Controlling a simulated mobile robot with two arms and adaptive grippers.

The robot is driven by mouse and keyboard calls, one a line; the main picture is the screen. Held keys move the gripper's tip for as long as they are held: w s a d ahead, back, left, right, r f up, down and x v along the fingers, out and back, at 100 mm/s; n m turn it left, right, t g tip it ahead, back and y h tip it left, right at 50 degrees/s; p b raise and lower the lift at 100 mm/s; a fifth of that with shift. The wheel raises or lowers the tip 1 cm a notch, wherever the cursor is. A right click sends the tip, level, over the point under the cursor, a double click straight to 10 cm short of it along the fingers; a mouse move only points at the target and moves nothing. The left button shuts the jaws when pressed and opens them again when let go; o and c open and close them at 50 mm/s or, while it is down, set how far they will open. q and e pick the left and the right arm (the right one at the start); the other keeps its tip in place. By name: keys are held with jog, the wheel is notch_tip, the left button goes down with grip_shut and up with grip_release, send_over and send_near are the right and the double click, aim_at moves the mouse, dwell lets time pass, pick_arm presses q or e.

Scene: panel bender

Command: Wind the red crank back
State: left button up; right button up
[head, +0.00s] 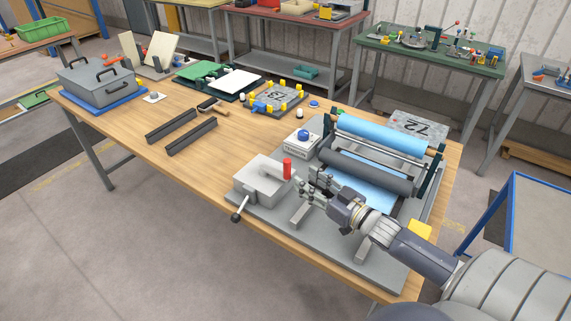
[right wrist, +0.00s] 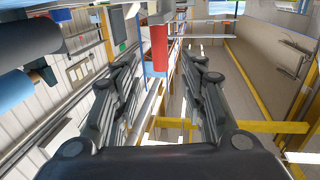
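The red crank handle (head: 287,168) stands upright at the right end of a grey box (head: 262,182) on the machine's base plate. My right gripper (head: 306,182) is just to the right of the handle, fingers pointing towards it. In the right wrist view the red handle (right wrist: 159,48) appears ahead, between the spread fingertips of the right gripper (right wrist: 158,66). The fingers are open and do not visibly touch it. The crank's arm is hard to make out. My left gripper is not in view.
A black-knobbed lever (head: 238,215) sticks out at the box's front. The blue roller (head: 380,130) and dark roller (head: 365,172) lie behind my right arm. Two dark bars (head: 182,130) lie on the wooden table (head: 130,150). Bare tabletop is left of the box.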

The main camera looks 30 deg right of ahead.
aim_at(290, 168)
jog(key=w, duration=0.2)
jog(key=w+a+p, duration=0.1)
jog(key=w, duration=0.4)
jog(key=shift+w+a+r, duration=0.1)
jog(key=shift+w+a, duration=0.15)
jog(key=shift+w, duration=0.15)
jog(key=shift+w+a, duration=0.15)
jog(key=shift+w, duration=0.25)
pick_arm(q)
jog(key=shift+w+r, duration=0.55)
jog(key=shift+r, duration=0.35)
pick_arm(e)
jog(key=shift+w, duration=0.1)
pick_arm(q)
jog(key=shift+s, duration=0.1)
pick_arm(e)
jog(key=shift+c, duration=0.3)
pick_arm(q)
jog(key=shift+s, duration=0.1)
pick_arm(e)
grip_shut()
